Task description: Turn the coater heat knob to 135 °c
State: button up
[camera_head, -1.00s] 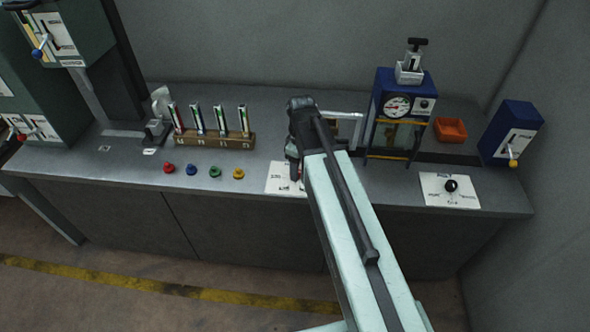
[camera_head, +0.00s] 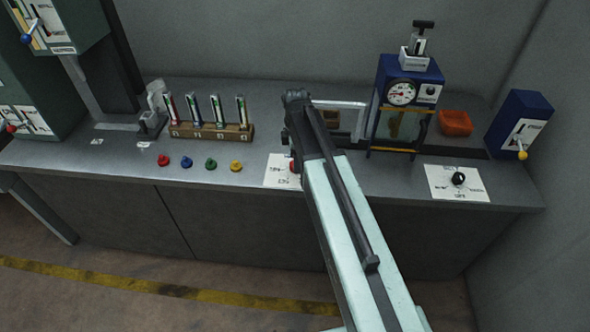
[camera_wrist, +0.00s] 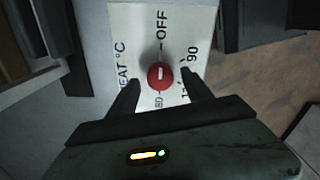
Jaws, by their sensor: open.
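The red heat knob (camera_wrist: 160,76) sits on a white plate (camera_wrist: 146,40) in the wrist view. The plate reads OFF, 90, 180, a partly covered number and "EAT °C". The white mark on the knob lies in line with OFF. My gripper (camera_wrist: 160,80) is open, with one dark finger on each side of the knob. Gaps show between fingers and knob; I cannot tell its height above the plate.
A red, blue (camera_head: 186,162), green and yellow button row stands left of the plate. Behind it is a wooden rack (camera_head: 215,133) of tubes. A blue gauge unit (camera_head: 402,92) stands right of my arm. A black knob (camera_head: 458,178) on another white plate is farther right.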

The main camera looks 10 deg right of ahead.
jog(key=shift+f, duration=0.65)
jog(key=shift+r, duration=0.1)
grip_shut()
